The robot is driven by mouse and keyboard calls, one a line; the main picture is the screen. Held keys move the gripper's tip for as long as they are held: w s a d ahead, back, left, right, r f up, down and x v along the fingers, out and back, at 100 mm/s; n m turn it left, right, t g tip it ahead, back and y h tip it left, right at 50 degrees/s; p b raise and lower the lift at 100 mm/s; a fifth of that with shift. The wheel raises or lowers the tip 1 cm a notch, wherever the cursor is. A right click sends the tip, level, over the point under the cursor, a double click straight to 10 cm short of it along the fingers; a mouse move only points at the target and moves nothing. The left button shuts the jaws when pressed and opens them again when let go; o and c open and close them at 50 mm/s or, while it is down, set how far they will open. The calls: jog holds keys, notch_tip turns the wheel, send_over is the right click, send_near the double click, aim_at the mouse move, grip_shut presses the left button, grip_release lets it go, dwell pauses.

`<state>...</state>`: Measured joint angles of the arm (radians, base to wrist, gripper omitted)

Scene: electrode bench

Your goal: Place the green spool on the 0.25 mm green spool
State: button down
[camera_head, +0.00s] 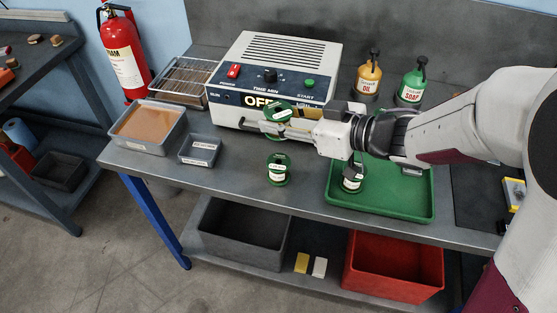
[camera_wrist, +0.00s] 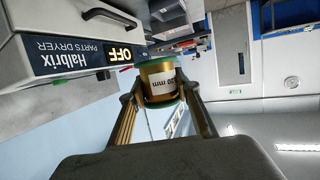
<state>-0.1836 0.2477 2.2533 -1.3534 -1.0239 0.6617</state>
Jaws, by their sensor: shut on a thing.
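My gripper (camera_head: 284,124) is shut on a green spool (camera_head: 276,111) with gold-coloured wire. It holds the spool above the bench, in front of the dryer. In the wrist view the held spool (camera_wrist: 160,84) sits between the two fingers, with green flanges and a white label ending in "mm"; its full number is hard to read. A second green spool (camera_head: 277,169) stands upright on the bench below my gripper, apart from the held one.
The parts dryer (camera_head: 275,65) reads OFF. A sand-coloured tray (camera_head: 180,128) and a small grey bin (camera_head: 200,149) stand at left. The green tray (camera_head: 412,207) lies at right, with oil (camera_head: 369,75) and soap (camera_head: 412,86) bottles behind. Bench around the standing spool is clear.

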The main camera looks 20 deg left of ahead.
send_over(280, 162)
jog(key=shift+s+f, duration=0.1)
jog(key=shift+f, duration=2.8)
jog(key=shift+f, duration=0.1)
jog(key=shift+f, duration=1.95)
jog(key=shift+f, duration=0.2)
jog(key=c, duration=1.5)
grip_release()
jog(key=shift+r, duration=0.15)
